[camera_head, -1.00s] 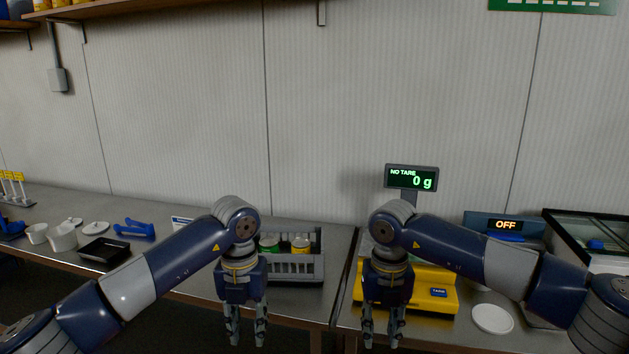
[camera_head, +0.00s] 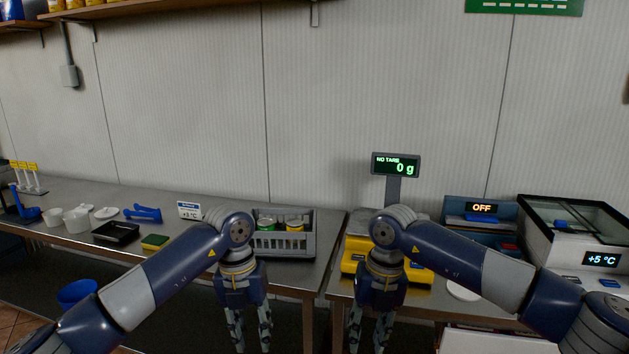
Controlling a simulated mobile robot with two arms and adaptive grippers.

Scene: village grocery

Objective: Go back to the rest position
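My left gripper (camera_head: 250,338) hangs pointing down in front of the table's front edge, below the grey crate. Its two fingers stand apart with nothing between them. My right gripper (camera_head: 368,335) hangs pointing down in front of the yellow scale. Its fingers are also apart and nothing shows between them. Both grippers are clear of the tables, and the lowest fingertips are near the bottom edge of the view.
A grey crate (camera_head: 298,246) with cans stands behind my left arm. The yellow scale (camera_head: 419,277), its display (camera_head: 396,165) reading 0 g, is partly hidden by my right arm. A black tray (camera_head: 116,233) and a sponge (camera_head: 155,242) lie left. A blue bin (camera_head: 77,292) is below.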

